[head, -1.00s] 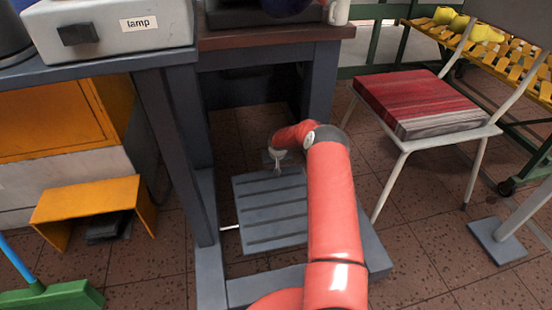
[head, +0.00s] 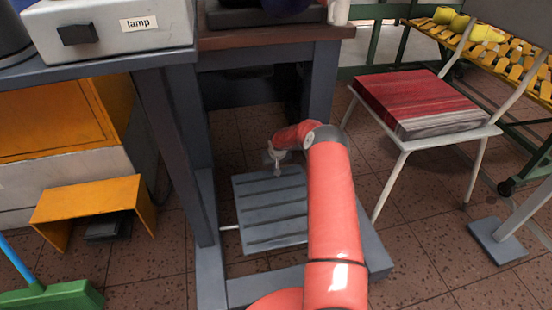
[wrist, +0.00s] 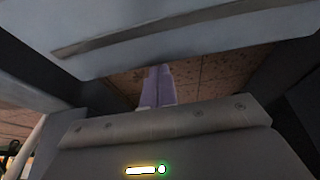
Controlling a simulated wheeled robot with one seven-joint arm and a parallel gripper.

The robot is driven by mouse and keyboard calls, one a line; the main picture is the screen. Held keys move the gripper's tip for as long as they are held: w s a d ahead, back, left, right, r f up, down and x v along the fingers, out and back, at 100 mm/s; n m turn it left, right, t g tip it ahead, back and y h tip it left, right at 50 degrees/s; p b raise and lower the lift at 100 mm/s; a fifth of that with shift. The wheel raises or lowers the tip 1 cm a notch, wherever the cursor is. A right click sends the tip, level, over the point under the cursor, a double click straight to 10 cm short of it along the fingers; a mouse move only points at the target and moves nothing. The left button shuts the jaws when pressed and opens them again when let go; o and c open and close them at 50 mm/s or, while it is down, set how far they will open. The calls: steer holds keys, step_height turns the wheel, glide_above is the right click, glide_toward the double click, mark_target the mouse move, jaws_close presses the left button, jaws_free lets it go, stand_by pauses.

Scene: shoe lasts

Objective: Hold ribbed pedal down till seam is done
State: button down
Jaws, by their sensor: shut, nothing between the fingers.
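The ribbed pedal (head: 268,222) is a wide grey plate with raised ribs, low between the legs of the machine stand. My arm reaches down over its right side, and my gripper (head: 277,172) points down at its far edge. In the wrist view, the two pale purple fingers (wrist: 158,70) are together with nothing between them. Their tips meet the edge of the grey ribbed plate (wrist: 190,38) in the picture. I cannot tell whether they press on it. My arm hides the pedal's right part.
A dark pedal (head: 108,228) sits under a yellow guard (head: 90,203) at left. A box labelled "lamp" (head: 105,30) stands on the bench above. A white chair with a red cushion (head: 420,103) is at right. A green broom head (head: 55,298) lies lower left.

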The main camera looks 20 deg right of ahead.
steer(key=shift+s+f, duration=0.5)
steer(key=shift+f, duration=0.2)
step_height(320, 180, up, 15)
steer(key=p, duration=0.2)
steer(key=shift+r+p, duration=0.15)
steer(key=shift+p, duration=0.2)
steer(key=shift+a, duration=0.15)
stand_by(0.9)
steer(key=s+a+r+n+p, duration=0.1)
steer(key=s+a+r, duration=0.35)
steer(key=r, duration=0.55)
steer(key=s+a+r+h+p, duration=0.1)
steer(key=s+a+r, duration=0.4)
steer(key=r, duration=0.4)
steer(key=s+a+r+n+p, duration=0.1)
steer(key=s+a+r, duration=0.2)
steer(key=s+r, duration=0.5)
steer(key=s+a+r+y+p, duration=0.1)
steer(key=s+r, duration=0.4)
steer(key=s, duration=0.9)
steer(key=s+a+r+t+y+p, duration=0.1)
steer(key=s+a+r, duration=0.4)
steer(key=s, duration=0.9)
steer(key=shift+a+p, duration=0.8)
steer(key=shift+p, duration=0.05)
steer(key=c, duration=2.1)
jaws_free()
steer(key=shift+c, duration=0.2)
